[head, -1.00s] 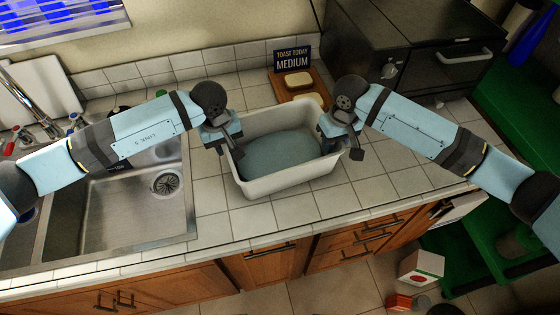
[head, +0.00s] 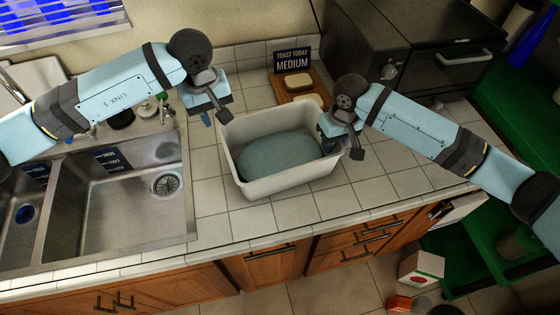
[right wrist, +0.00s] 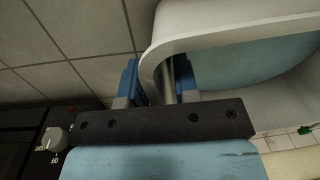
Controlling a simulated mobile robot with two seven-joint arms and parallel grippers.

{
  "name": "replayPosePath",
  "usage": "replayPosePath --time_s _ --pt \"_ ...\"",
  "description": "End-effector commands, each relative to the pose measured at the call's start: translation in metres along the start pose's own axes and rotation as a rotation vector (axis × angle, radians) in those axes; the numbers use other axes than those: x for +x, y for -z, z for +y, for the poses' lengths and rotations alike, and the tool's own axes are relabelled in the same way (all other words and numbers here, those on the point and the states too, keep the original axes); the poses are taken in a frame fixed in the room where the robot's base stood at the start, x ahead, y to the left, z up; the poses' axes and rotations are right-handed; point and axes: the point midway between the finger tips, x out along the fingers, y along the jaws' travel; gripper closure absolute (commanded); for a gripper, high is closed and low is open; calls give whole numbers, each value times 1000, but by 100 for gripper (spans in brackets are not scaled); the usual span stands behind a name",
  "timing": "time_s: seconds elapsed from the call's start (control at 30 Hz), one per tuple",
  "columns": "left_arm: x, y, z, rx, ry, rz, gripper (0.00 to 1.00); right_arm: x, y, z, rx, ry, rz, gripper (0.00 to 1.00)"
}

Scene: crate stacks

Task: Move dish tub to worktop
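The dish tub (head: 286,185) is a pale grey rectangular basin holding bluish-grey water. It stands on the tiled worktop (head: 215,208), right of the sink. My right gripper (head: 340,140) is at the tub's right end wall. In the right wrist view its blue fingers (right wrist: 157,82) lie on either side of the tub's rim (right wrist: 215,32), close against it. My left gripper (head: 212,116) is above and left of the tub's left rear corner, apart from it and empty. Its fingers are partly hidden, so its opening is unclear.
The steel sink (head: 125,210) lies to the left. Behind the tub are a wooden board (head: 312,86) with bread and a "TOAST TODAY MEDIUM" sign (head: 292,62). A dark toaster oven (head: 385,60) stands at the back right. Bare tiles lie left and in front of the tub.

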Motion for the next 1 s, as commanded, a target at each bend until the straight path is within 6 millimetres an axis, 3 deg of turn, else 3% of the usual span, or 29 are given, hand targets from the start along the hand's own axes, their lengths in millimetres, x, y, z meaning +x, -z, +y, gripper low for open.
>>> replayPosePath --time_s 0.5,0.7,1.0 --pt "0 0 0 0 0 0 71 -98 0 0 0 0 4 71" --pt "0 0 0 0 0 0 71 -114 0 0 0 0 2 71" --pt "0 0 0 0 0 0 71 -115 0 0 0 0 1 71"
